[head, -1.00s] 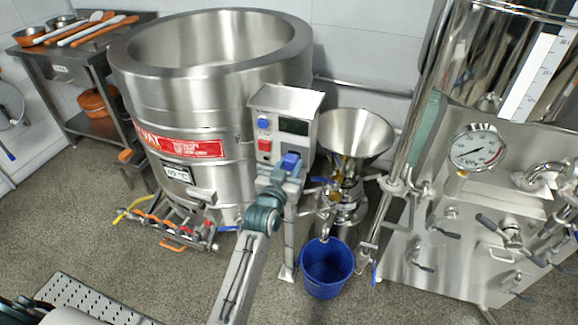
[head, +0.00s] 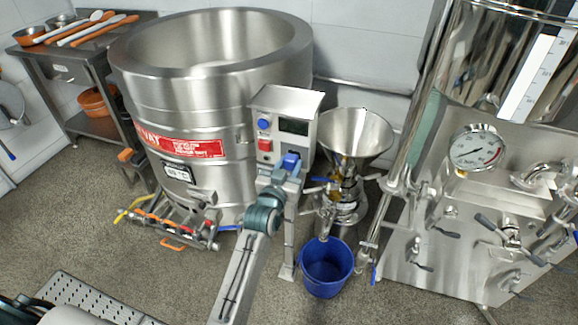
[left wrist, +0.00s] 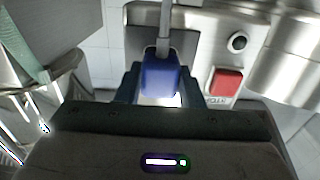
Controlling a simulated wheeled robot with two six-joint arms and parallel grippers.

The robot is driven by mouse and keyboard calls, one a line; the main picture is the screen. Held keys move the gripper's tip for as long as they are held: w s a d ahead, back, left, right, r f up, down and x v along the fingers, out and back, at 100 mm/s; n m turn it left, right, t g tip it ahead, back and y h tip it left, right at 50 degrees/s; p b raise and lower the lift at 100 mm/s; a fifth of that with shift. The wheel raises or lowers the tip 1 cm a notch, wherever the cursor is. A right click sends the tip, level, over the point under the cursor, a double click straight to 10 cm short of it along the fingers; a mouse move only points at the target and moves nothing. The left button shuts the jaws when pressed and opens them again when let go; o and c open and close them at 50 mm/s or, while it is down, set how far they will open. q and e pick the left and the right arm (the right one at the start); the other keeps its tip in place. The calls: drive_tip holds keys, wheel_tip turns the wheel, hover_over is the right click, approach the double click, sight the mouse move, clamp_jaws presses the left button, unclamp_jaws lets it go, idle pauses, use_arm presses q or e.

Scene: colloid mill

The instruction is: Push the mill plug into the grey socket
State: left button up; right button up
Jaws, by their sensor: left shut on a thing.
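The blue mill plug (head: 291,160) is at the lower front of the mill's steel control box (head: 285,100). My left gripper (head: 284,172) is shut on the plug. In the left wrist view the plug (left wrist: 160,77) sits between the two dark fingers (left wrist: 160,88), with a grey cable (left wrist: 165,25) leaving its top end. The plug is close to the box face. The grey socket cannot be made out; the plug and gripper cover that area. I cannot tell whether the plug is in it. My right gripper is not in view.
A red switch (head: 264,146) and a blue round button (head: 263,124) are beside the plug on the box. A large steel vat (head: 200,100) stands behind left. The mill's funnel (head: 355,140) is at right, with a blue bucket (head: 326,270) below.

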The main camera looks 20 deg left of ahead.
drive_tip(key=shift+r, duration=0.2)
use_arm(q)
drive_tip(key=shift+w, duration=0.55)
idle(0.5)
drive_tip(key=o, duration=1)
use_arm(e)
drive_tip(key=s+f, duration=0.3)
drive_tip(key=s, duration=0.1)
use_arm(q)
drive_tip(key=s+b, duration=0.1)
drive_tip(key=s, duration=0.9)
drive_tip(key=shift+s+a, duration=0.15)
drive_tip(key=shift+s, duration=0.25)
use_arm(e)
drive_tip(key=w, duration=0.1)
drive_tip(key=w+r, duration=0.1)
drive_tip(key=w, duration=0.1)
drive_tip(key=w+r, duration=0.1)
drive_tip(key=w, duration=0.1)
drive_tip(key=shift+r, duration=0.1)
